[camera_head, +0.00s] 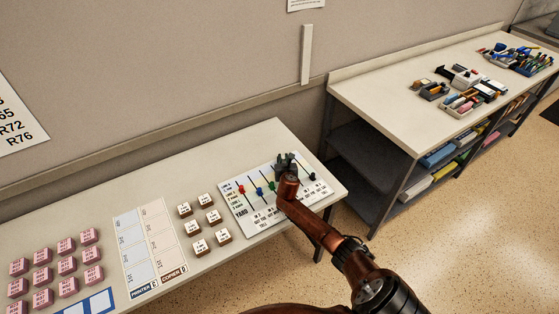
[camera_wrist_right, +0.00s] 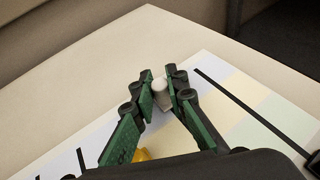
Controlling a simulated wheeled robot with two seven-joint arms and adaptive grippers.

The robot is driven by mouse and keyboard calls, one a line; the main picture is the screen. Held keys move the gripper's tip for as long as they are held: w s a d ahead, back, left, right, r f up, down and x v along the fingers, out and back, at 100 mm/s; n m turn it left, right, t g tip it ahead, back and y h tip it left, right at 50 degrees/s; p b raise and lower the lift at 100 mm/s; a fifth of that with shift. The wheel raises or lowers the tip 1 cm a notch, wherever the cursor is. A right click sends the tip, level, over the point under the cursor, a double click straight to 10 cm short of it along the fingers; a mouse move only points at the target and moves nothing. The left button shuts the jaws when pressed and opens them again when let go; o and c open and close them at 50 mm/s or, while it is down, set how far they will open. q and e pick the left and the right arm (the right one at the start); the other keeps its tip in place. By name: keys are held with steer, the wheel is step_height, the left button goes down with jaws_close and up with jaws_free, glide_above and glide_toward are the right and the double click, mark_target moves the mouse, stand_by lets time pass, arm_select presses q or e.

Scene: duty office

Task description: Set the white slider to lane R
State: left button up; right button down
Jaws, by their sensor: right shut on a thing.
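The slider board (camera_head: 232,204), marked YARD, lies at the right end of the near table, with dark slots and coloured knobs. My right gripper (camera_head: 285,160) is over the board's far edge and hides the slot there. In the right wrist view, my right gripper (camera_wrist_right: 162,88) is shut on the white slider (camera_wrist_right: 160,92), its fingers on both sides of the knob. The lane it stands in cannot be read. My left gripper is not in view.
Left of the board stand several white-topped blocks (camera_head: 200,247), a printer/copier sheet (camera_head: 150,240) and several pink blocks (camera_head: 66,266). A second table (camera_head: 400,110) with trays stands at the back right. A yellow knob (camera_wrist_right: 141,155) shows low in the wrist view.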

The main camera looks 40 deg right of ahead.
steer(key=shift+w+r, duration=0.1)
steer(key=shift+r, duration=0.05)
steer(key=c, duration=1.9)
jaws_free()
steer(key=shift+w, duration=0.15)
steer(key=shift+c, duration=0.2)
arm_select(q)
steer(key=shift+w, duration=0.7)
arm_select(e)
steer(key=shift+o, duration=0.2)
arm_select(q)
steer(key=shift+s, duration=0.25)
arm_select(e)
steer(key=v, duration=1.2)
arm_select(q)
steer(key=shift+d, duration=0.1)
arm_select(e)
steer(key=shift+d, duration=0.1)
